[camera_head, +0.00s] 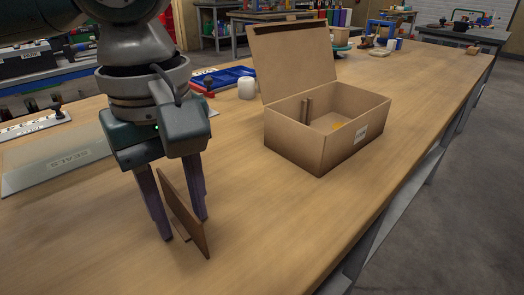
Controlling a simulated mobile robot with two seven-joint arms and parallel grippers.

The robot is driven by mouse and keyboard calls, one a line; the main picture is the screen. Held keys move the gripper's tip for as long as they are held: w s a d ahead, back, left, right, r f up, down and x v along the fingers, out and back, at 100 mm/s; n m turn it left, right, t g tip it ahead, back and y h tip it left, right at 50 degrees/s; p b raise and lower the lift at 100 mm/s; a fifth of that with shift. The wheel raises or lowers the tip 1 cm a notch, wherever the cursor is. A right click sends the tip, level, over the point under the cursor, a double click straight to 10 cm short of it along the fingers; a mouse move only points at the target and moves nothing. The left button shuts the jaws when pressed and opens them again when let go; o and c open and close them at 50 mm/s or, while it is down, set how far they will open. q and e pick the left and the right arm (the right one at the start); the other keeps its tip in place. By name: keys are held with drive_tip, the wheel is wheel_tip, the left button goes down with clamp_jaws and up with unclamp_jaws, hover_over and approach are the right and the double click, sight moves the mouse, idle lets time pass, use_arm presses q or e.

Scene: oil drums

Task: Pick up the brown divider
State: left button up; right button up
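The brown divider (190,215) is a thin flat board. It stands on edge at the near part of the wooden table, and I cannot tell for sure whether its lower edge touches the tabletop. My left gripper (186,228) points down over it, with its two dark fingers apart, one on each side of the board. A gap shows between the board and the right finger, so the gripper looks open around it. The left finger partly overlaps the board's edge, and contact there is unclear. My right gripper is not in view.
An open cardboard box (300,147) with its lid raised stands right of the gripper on the table (290,235). A white cup (246,88) and a blue tray (222,78) are behind. A grey scale plate (60,165) lies left. The table between gripper and box is clear.

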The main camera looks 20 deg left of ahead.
use_arm(q)
drive_tip(key=shift+f+p, duration=0.15)
drive_tip(key=shift+p, duration=0.35)
idle(0.3)
clamp_jaws()
